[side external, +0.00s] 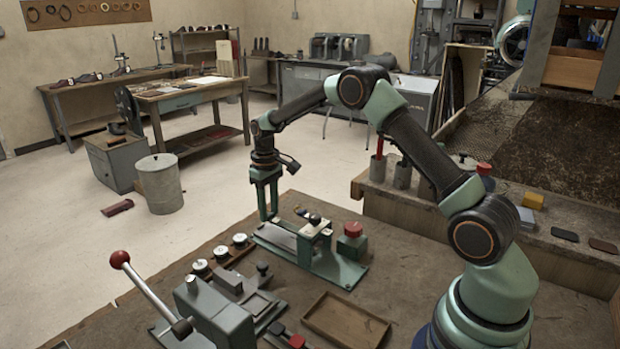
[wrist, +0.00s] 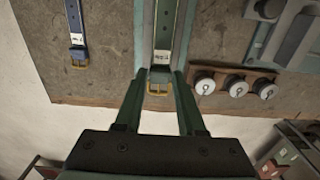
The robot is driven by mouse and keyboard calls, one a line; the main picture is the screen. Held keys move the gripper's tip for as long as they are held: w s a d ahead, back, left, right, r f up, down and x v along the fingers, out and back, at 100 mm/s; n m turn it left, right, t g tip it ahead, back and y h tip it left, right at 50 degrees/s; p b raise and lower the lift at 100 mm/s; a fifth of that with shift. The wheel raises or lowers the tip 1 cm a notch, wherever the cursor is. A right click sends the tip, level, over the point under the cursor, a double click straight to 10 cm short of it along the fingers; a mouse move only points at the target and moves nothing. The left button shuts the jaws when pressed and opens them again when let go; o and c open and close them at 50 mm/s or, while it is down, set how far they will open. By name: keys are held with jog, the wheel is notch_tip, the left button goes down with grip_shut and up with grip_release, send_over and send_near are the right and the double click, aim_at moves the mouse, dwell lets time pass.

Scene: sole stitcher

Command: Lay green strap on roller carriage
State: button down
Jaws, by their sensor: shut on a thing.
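My gripper (side external: 268,217) points down at the far left end of a green-based fixture, which I take to be the roller carriage (side external: 345,277). In the wrist view my gripper (wrist: 160,72) has its fingertips at the buckle end of a strap (wrist: 165,28) with a brass buckle. It is shut on that strap. A second blue strap (wrist: 75,22) with a buckle lies to the left on the bench.
A red-ball lever (side external: 120,260) and an empty wooden tray (side external: 345,322) are nearer. The bench edge (wrist: 70,103) lies close to my gripper.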

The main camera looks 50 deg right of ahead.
aim_at(269, 213)
jog(key=shift+f, duration=2.15)
jog(key=shift+f, duration=0.15)
jog(key=c, duration=0.5)
grip_release()
